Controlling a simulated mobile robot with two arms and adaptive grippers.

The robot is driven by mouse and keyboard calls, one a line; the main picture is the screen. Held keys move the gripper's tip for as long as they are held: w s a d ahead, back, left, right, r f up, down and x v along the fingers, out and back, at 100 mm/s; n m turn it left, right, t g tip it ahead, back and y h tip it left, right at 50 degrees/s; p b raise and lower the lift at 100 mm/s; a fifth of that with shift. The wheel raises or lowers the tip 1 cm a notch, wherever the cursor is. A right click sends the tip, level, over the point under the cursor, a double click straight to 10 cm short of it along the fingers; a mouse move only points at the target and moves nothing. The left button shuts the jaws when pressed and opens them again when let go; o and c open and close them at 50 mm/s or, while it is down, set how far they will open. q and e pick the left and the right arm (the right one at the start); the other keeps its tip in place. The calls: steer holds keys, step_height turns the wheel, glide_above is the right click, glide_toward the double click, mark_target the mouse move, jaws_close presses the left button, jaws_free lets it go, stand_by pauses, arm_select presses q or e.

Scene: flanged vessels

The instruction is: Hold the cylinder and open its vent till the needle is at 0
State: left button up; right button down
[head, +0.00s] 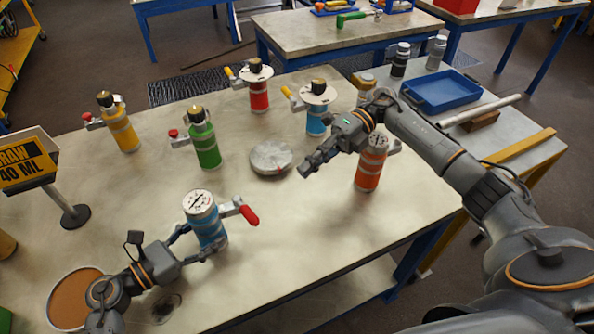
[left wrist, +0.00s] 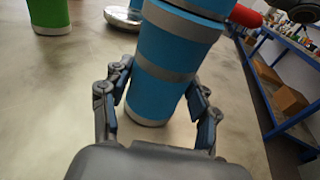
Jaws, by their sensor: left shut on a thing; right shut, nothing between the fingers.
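A blue cylinder (head: 208,228) with grey bands stands on the table at the front left. A white dial (head: 198,202) is on its top; its needle is too small to read. A vent lever with a red grip (head: 248,214) sticks out to its right. My left gripper (head: 216,248) is shut around the cylinder's body, one finger on each side. The left wrist view shows the cylinder (left wrist: 172,55) between the fingers (left wrist: 158,105). My right gripper (head: 306,172) is shut and empty above the table, left of an orange cylinder (head: 369,170).
Yellow (head: 122,130), green (head: 205,143), red (head: 259,94) and another blue cylinder (head: 316,122) stand further back. A round grey disc (head: 271,158) lies mid-table. A blue tray (head: 440,92) lies at right. The table's front middle is clear.

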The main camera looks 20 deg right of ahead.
steer(key=x, duration=1.2)
steer(key=shift+s+a, duration=0.8)
steer(key=shift+a, duration=0.05)
steer(key=d+r, duration=0.2)
steer(key=d, duration=0.4)
steer(key=s+d+r, duration=0.1)
steer(key=d, duration=0.6)
steer(key=shift+s+d+r, duration=0.25)
steer(key=shift+r, duration=0.15)
stand_by(1.3)
